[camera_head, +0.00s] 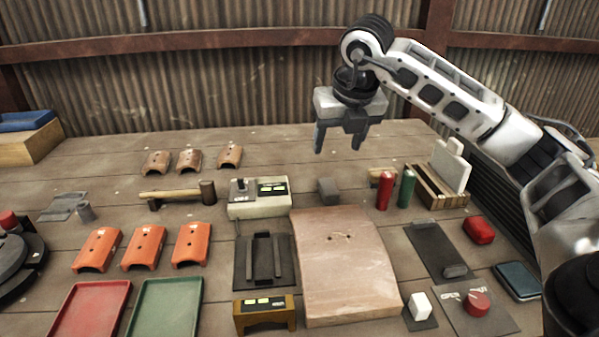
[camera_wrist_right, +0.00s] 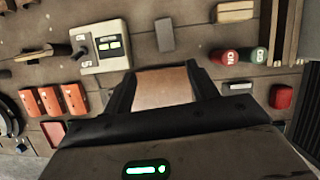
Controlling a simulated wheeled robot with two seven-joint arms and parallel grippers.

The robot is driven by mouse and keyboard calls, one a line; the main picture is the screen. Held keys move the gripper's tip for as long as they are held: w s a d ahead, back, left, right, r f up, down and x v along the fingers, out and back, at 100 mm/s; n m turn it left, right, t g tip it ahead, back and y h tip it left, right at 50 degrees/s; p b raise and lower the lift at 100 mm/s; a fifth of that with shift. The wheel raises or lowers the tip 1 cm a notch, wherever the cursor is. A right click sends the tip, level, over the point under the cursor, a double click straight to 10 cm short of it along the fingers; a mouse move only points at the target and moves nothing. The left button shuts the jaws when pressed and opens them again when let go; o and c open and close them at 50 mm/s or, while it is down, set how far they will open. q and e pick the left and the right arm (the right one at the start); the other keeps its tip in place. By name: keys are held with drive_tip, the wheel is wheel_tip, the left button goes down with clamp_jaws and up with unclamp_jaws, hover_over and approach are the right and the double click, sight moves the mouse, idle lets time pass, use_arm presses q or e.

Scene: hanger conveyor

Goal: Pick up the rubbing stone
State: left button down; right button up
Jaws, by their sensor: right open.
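A small dark grey block (camera_head: 329,191), which looks like the rubbing stone, lies on the wooden table behind the large tan curved slab (camera_head: 345,265). In the right wrist view the grey block (camera_wrist_right: 165,35) lies beyond the fingertips, apart from them. My right gripper (camera_head: 339,145) is open and empty, raised above the back of the table, fingers pointing down. Its fingers (camera_wrist_right: 163,82) frame part of the tan slab in the wrist view. My left gripper is not in view.
Right of the grey block stand a red cylinder (camera_head: 384,191) and a green cylinder (camera_head: 407,188). A beige control box (camera_head: 259,208) is at its left. A wooden rack (camera_head: 440,190) stands at the right. Several orange tiles (camera_head: 143,247) lie at the left.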

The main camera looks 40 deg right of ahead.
approach(329, 185)
drive_tip(key=shift+p+x, duration=0.35)
drive_tip(key=shift+x, duration=1.65)
drive_tip(key=x, duration=0.1)
drive_tip(key=p+x, duration=0.1)
drive_tip(key=x, duration=0.1)
drive_tip(key=shift+a+f, duration=0.15)
drive_tip(key=shift+f, duration=0.2)
drive_tip(key=shift+w+f, duration=0.2)
drive_tip(key=shift+f, duration=0.35)
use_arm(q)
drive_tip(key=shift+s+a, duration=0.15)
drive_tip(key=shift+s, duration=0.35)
use_arm(e)
drive_tip(key=shift+r, duration=0.1)
drive_tip(key=c, duration=1.2)
